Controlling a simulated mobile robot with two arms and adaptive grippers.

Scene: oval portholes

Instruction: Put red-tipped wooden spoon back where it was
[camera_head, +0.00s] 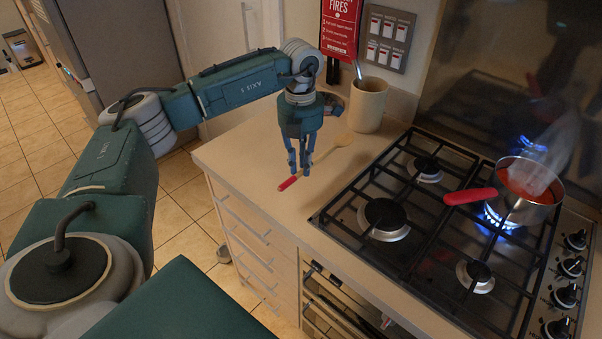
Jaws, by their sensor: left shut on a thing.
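The red-tipped wooden spoon (288,184) lies along the cream counter beside the stove, its red tip towards the counter's front edge and its pale bowl end towards the back. My left gripper (298,172) points down from above and is shut on the spoon's handle near the red tip. I cannot tell whether the spoon touches the counter or is just above it. A cream utensil crock (368,104) stands upright at the back of the counter, with a metal utensil handle sticking out of it. My right gripper is not in view.
A gas stove (385,190) fills the right side. A steaming pot (526,198) with red contents sits on a lit burner, its red handle (470,196) pointing left. A red fire sign (340,28) and a switch panel (388,38) are on the wall. The counter's front left is clear.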

